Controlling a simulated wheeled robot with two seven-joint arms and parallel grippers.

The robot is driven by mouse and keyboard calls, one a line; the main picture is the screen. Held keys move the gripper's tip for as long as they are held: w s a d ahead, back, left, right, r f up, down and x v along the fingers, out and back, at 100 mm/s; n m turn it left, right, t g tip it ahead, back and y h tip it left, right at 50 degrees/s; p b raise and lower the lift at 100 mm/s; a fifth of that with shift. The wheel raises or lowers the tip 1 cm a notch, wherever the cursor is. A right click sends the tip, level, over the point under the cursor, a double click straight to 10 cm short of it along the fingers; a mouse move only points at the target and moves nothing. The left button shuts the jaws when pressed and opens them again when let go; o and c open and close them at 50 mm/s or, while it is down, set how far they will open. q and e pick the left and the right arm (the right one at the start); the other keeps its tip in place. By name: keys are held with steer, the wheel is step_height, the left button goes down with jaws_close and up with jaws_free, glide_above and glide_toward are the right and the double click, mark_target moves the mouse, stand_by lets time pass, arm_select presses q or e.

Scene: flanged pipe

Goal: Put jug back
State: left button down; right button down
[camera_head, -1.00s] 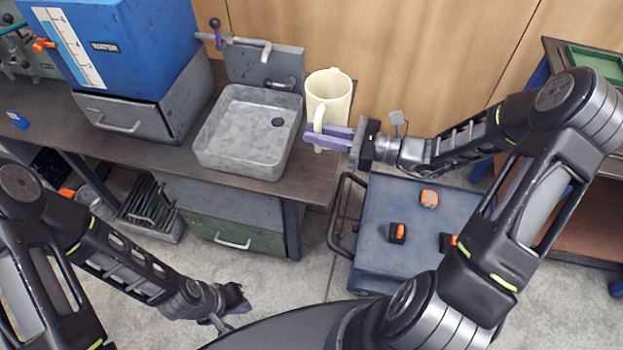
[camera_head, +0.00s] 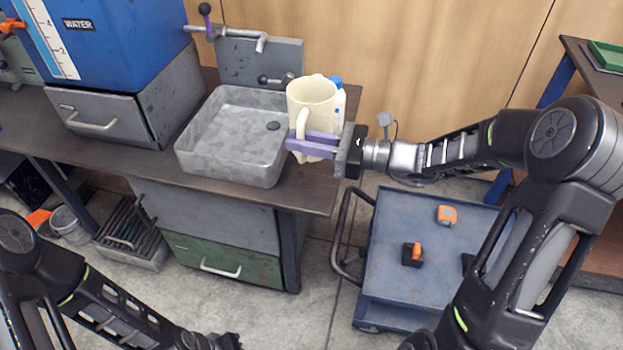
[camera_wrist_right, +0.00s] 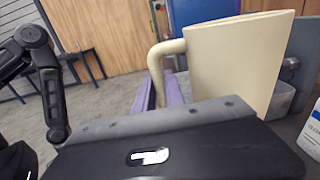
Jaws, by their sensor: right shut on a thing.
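The cream jug (camera_head: 311,101) is upright at the right edge of the grey sink, near the right end of the bench. My right gripper (camera_head: 303,141) is shut on its handle, with the purple fingers pointing left. In the right wrist view the jug (camera_wrist_right: 232,62) stands large on the right and its handle (camera_wrist_right: 158,68) comes down between the purple fingers (camera_wrist_right: 160,88). I cannot tell whether the jug's base touches the bench. My left gripper (camera_head: 222,341) is only partly in view at the bottom edge, and its fingers are not visible.
The sink (camera_head: 232,168) lies left of the jug. A white bottle with a blue cap (camera_head: 339,105) stands close behind the jug, partly hidden. A blue water tank (camera_head: 110,35) sits at the back left. A blue cart (camera_head: 385,285) with orange tools stands at the lower right.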

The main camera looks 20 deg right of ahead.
mark_target(302, 160)
step_height(302, 160, down, 6)
steer(key=shift+f+b, duration=0.1)
steer(key=shift+b, duration=0.6)
steer(key=shift+f+b, duration=0.45)
steer(key=shift+f, duration=1.5)
steer(key=shift+f, duration=0.15)
steer(key=c, duration=1.4)
jaws_free()
